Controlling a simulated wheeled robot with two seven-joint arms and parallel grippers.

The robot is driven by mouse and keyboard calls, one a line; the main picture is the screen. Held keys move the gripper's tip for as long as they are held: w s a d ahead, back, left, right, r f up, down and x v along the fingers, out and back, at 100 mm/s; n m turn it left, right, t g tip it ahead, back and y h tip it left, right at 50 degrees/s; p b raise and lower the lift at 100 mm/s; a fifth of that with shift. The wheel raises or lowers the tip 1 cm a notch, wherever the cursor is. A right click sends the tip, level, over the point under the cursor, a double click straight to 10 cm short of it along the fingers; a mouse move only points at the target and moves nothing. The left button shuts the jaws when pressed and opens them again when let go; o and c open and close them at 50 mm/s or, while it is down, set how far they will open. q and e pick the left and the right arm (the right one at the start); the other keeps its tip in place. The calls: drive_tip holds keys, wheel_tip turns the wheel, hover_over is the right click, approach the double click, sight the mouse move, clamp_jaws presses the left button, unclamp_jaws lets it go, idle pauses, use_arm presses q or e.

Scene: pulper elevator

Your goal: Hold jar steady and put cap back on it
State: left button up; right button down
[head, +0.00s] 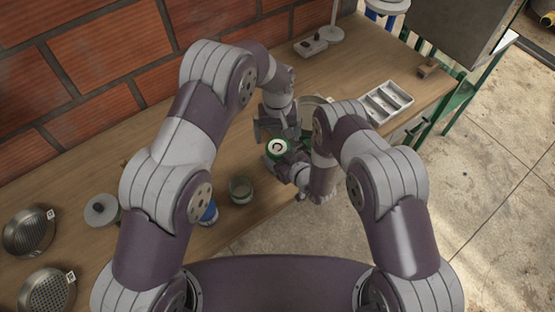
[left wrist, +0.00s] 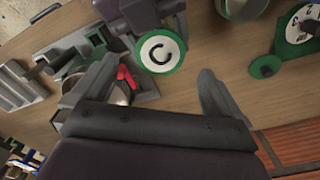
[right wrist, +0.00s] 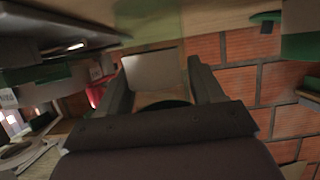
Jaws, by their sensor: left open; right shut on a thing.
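A round white cap (head: 278,147) with a green rim and a black C faces up near the middle of the head view. It also shows in the left wrist view (left wrist: 160,51), beside my dark right gripper. My right gripper (head: 282,160) is shut on a pale thing (right wrist: 152,72), which fills the space between its fingers. I cannot tell how much of that is cap or jar. My left gripper (head: 277,131) is open and empty, just behind the cap, and the cap lies beyond its fingertips.
A grey compartment tray (head: 387,102) lies on the right of the wooden table. A brick wall (head: 70,75) closes the back. A green-based thing (left wrist: 298,25) stands near my left wrist.

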use_arm(q)
wheel_tip(320, 180, up, 7)
idle(0.3)
use_arm(e)
drive_tip(key=shift+c, duration=0.3)
unclamp_jaws()
use_arm(q)
drive_tip(key=shift+f+b, duration=1)
drive_tip(key=shift+b, duration=0.05)
use_arm(e)
drive_tip(key=v, duration=1.2)
drive_tip(key=shift+s+d, duration=0.25)
drive_tip(key=shift+s, duration=0.05)
